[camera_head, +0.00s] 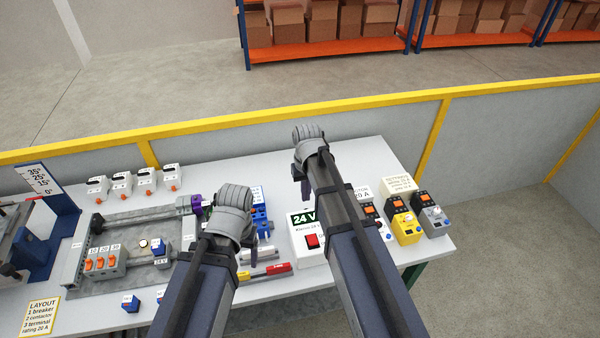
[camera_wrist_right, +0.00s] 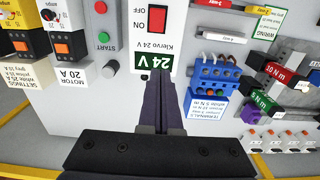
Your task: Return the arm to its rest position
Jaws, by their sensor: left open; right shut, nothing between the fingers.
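My left arm comes in from the lower left. Its grey wrist (camera_head: 233,208) is over the middle of the table, and its dark gripper (camera_head: 248,254) shows only in part beside the wrist; it is open. My right arm reaches further back. Its gripper (camera_head: 305,194) hangs below the wrist (camera_head: 310,140), near the 24 V box (camera_head: 304,236). In the right wrist view the fingers of this gripper (camera_wrist_right: 166,82) are shut together with nothing between them. They point toward the green 24 V label. Neither arm is seen at rest against my body.
A yellow-topped barrier (camera_head: 280,122) stands behind.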

